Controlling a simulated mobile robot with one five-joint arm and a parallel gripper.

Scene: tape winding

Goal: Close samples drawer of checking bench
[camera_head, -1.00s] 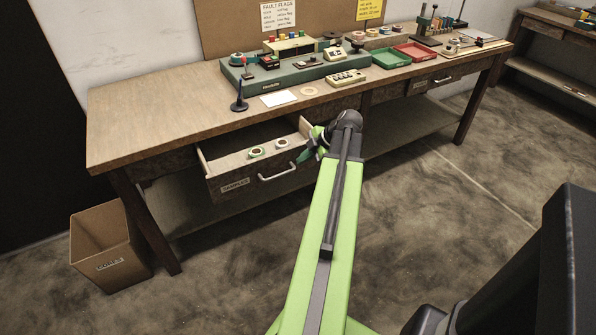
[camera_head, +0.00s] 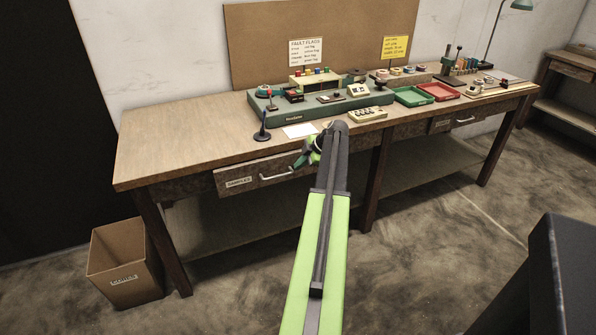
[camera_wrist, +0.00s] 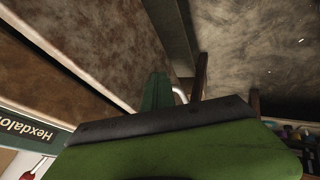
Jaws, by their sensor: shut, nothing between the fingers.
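The samples drawer (camera_head: 249,181) is at the left of the checking bench (camera_head: 180,145) in the head view. Its labelled front, with a pale bar handle (camera_head: 276,177), sits at or very near the bench's front face. A small remaining gap cannot be told, and its inside no longer shows. My gripper (camera_head: 300,161) is shut and empty at the right end of the drawer front, right of the handle. Whether it touches the front is unclear. In the wrist view, a green finger (camera_wrist: 157,90) shows beside a brown wooden surface.
A cardboard box (camera_head: 125,265) stands on the floor by the bench's left leg. On the bench top are a green-grey winder (camera_head: 325,108), green and red trays (camera_head: 413,97), a dark post (camera_head: 262,130) and a white sheet (camera_head: 299,131). A second drawer (camera_head: 452,122) is farther right.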

